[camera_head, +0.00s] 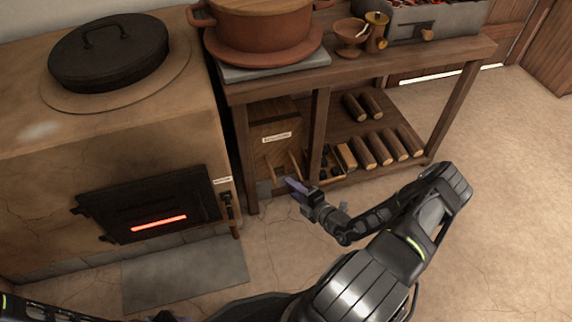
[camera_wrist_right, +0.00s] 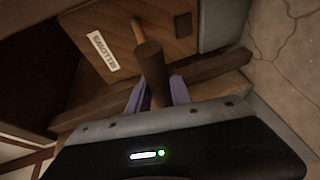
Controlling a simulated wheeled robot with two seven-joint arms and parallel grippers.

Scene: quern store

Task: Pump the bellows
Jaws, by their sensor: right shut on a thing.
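The bellows (camera_head: 272,150) is a wooden box-like piece with a white label, on the left side under the wooden bench. In the right wrist view its board (camera_wrist_right: 150,30) carries the label BELLOWS, and a round-ended wooden handle (camera_wrist_right: 150,62) stands in front of it. My right gripper (camera_head: 296,187) is low in front of the bellows. In the wrist view its purple fingers (camera_wrist_right: 156,92) are shut on the handle, one on each side.
A clay stove (camera_head: 100,150) with a black door (camera_head: 155,205) and glowing slit stands left of the bench (camera_head: 400,60). Logs (camera_head: 378,150) lie on the lower shelf. A clay pot (camera_head: 262,25) stands on top. Floor (camera_head: 500,200) at right is clear.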

